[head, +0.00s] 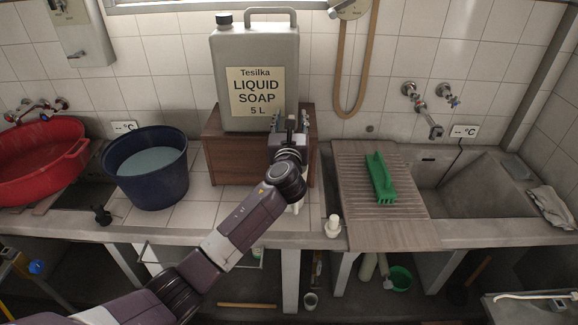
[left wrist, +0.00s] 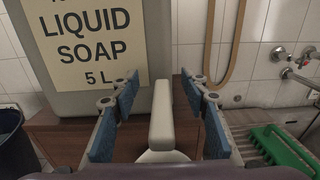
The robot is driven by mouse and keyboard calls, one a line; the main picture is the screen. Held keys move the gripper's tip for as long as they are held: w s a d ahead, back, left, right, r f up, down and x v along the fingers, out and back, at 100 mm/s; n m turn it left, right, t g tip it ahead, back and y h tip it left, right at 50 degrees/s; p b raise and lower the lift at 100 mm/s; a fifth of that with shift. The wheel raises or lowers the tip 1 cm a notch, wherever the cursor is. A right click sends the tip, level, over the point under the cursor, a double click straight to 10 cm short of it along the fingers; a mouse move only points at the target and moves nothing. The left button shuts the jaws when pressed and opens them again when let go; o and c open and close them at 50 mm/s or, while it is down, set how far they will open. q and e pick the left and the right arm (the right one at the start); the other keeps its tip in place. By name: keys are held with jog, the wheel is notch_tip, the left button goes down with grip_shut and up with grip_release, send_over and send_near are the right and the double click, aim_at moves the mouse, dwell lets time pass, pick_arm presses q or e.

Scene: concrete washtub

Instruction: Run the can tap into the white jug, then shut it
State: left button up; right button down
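The grey soap can (head: 255,75), labelled liquid soap, stands upright on a brown wooden box (head: 228,160); it also shows in the left wrist view (left wrist: 85,85). My left gripper (head: 291,122) is in front of the can's lower right side. Its blue-padded fingers are open in the left wrist view (left wrist: 160,110), with a pale upright bar (left wrist: 162,115) on a whitish rounded base between them, apart from both pads. I cannot tell whether this bar belongs to the tap or the jug. A white bit (head: 294,208) shows below my wrist; my arm hides the rest. My right gripper is out of view.
A blue bucket (head: 150,190) of water and a red basin (head: 40,165) stand left. A green brush (head: 380,178) lies on the ribbed washboard (head: 350,190), beside the concrete sink (head: 480,190). A small white item (head: 333,227) stands near the front edge.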

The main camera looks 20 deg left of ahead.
pick_arm(q)
jog(key=shift+o, duration=1.3)
jog(key=shift+s+d+p, duration=0.1)
jog(key=shift+s+p, duration=0.35)
jog(key=shift+p, duration=0.1)
jog(key=p+v, duration=0.2)
jog(key=v, duration=0.2)
jog(key=shift+s+r+p, duration=0.1)
jog(key=shift+p, duration=0.25)
jog(key=shift+p+v, duration=0.45)
jog(key=shift+v, duration=0.55)
